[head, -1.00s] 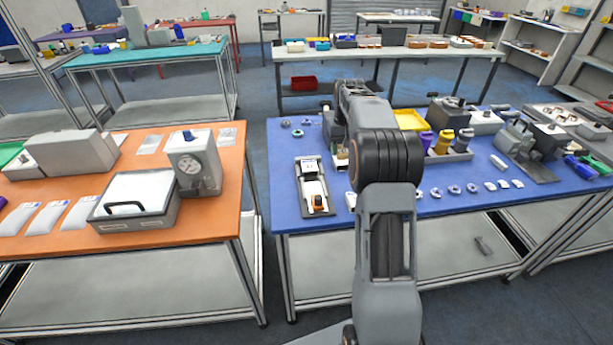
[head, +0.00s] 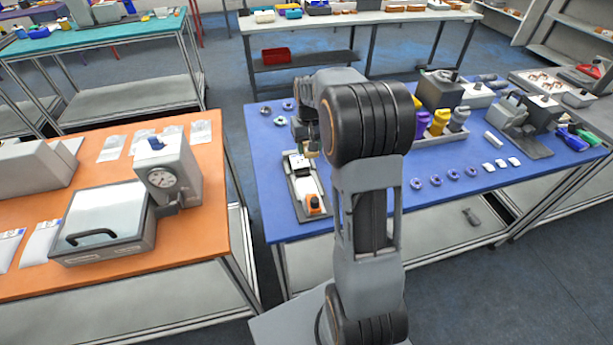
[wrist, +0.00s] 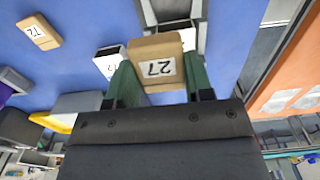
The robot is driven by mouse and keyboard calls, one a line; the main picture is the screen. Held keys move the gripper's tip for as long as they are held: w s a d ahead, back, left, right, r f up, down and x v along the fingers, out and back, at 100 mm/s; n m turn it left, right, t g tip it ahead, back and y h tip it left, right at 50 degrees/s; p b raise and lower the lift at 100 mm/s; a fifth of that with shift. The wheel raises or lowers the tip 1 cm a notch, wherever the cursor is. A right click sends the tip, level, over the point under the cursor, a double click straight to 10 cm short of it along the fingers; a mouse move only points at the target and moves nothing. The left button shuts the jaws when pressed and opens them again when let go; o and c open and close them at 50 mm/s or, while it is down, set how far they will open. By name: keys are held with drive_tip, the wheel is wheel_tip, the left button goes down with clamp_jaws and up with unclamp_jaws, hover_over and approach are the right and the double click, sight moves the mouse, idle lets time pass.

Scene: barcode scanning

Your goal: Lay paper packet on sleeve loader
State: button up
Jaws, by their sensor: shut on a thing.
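My gripper (wrist: 157,78) has two green fingers and is shut on a brown paper packet (wrist: 157,60) with a white label reading 27. The packet is above the blue table. A grey and white device, likely the sleeve loader (wrist: 176,12), shows just past the packet's far end in the wrist view; the packet overlaps it, and I cannot tell whether they touch. In the head view that loader (head: 305,186) lies at the left of the blue table, with an orange part at its near end. My arm hides most of my gripper there.
Another brown labelled packet (wrist: 39,31) and a white box-like piece (wrist: 108,62) lie on the blue table. Yellow and purple bottles (head: 439,121) and several small rings stand right of my arm. An orange table (head: 200,238) with a gauge device (head: 165,175) is at left.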

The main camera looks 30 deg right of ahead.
hover_over(307, 187)
drive_tip(key=f, duration=0.5)
drive_tip(key=shift+w+d+f+p, duration=0.15)
drive_tip(key=shift+w+f+p, duration=0.05)
drive_tip(key=shift+w+p, duration=0.15)
drive_tip(key=f, duration=0.3)
drive_tip(key=shift+s, duration=0.2)
drive_tip(key=shift+f, duration=0.3)
drive_tip(key=shift+f+b, duration=0.35)
drive_tip(key=shift+f, duration=0.3)
drive_tip(key=o, duration=1)
drive_tip(key=shift+a, duration=0.3)
drive_tip(key=shift+c, duration=0.2)
drive_tip(key=shift+o, duration=0.4)
drive_tip(key=shift+s+d, duration=0.1)
drive_tip(key=shift+d, duration=0.05)
drive_tip(key=shift+f, duration=0.1)
